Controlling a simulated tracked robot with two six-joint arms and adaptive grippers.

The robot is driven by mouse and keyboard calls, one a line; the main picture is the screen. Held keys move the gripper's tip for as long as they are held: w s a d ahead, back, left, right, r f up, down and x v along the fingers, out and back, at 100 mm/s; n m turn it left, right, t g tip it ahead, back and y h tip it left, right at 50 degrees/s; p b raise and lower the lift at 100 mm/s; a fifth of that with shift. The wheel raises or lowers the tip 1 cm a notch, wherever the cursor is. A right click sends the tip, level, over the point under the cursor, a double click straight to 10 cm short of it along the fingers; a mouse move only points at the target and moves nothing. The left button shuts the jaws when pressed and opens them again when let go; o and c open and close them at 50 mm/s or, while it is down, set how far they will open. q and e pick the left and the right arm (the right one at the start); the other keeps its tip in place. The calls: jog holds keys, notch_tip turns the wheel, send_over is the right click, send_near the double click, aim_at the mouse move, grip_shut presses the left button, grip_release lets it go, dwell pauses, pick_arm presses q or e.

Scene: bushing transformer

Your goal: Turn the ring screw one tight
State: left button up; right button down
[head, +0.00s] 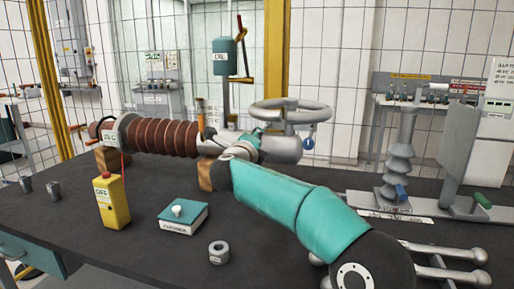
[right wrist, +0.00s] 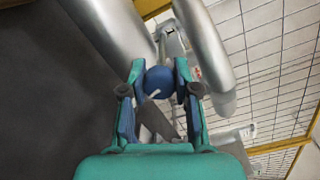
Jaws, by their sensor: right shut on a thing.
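A grey metal ring (head: 290,110) sits on the right end of the bushing (head: 160,137), which has brown ribs and lies on its side. A blue round piece (head: 309,143) hangs below the ring's right side. My right arm reaches up to this end from the lower right; its gripper (head: 262,138) is mostly hidden in the head view. In the right wrist view my right gripper (right wrist: 161,88) has its fingers on both sides of a blue round knob (right wrist: 159,80), shut on it, close to grey metal tubes. I cannot tell if both blue pieces are the same. My left gripper is not in view.
A yellow OFF box (head: 112,203), a teal box (head: 183,217) with a white knob and a grey nut (head: 219,252) stand on the dark table (head: 150,255). A grey ribbed insulator (head: 399,160) stands at right. Wooden blocks (head: 206,174) support the bushing.

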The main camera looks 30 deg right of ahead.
jog(key=shift+w+a+f+m+b, duration=0.1)
jog(key=shift+f+m+b, duration=0.45)
jog(key=shift+m, duration=0.45)
jog(key=shift+r, duration=0.1)
jog(key=c, duration=0.8)
grip_release()
jog(key=shift+c, duration=0.2)
jog(key=shift+r, duration=0.2)
jog(key=v, duration=1.2)
